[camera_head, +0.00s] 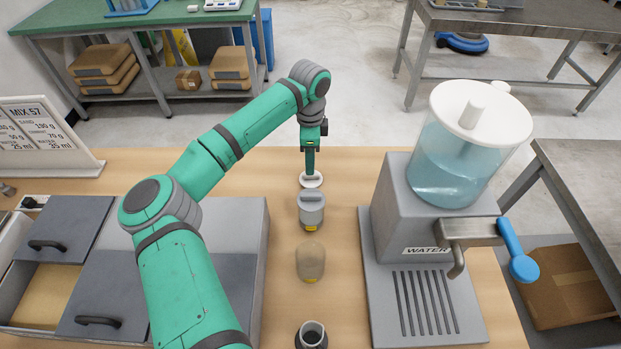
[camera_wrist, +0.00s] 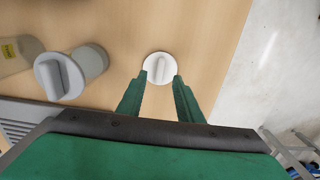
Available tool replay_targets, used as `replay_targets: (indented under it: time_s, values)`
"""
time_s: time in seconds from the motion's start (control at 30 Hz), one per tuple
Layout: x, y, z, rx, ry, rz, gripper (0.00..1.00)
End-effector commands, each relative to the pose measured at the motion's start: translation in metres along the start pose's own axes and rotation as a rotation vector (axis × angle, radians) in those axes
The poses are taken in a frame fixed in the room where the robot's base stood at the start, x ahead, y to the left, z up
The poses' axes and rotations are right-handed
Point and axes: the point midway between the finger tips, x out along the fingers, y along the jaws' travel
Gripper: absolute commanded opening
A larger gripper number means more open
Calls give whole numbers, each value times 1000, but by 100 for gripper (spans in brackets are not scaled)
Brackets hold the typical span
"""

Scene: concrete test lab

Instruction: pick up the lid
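A small round white lid (camera_head: 312,182) with a raised ridge grip lies flat on the wooden table near its far edge. It also shows in the wrist view (camera_wrist: 158,58), just beyond my fingertips. My gripper (camera_head: 310,172) points down at the lid. In the wrist view my gripper (camera_wrist: 160,80) is open, with one finger on each side of the lid's near part and nothing held between them. I cannot tell whether the fingertips touch the lid or how high they are above it.
A jar with a grey ridged lid (camera_head: 311,205) stands close in front of the white lid. A beige jar (camera_head: 310,261) and a dark cup (camera_head: 311,336) follow nearer.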

Motion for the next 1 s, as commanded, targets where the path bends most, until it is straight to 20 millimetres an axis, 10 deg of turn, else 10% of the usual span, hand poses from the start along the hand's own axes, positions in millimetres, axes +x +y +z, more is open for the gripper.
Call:
replay_targets:
  time_s: [0.57, 0.73, 1.0]
  values:
    - [47, 1, -5, 2, 1, 0, 33]
    - [47, 1, -8, 6, 1, 0, 0]
    - [47, 1, -13, 13, 1, 0, 0]
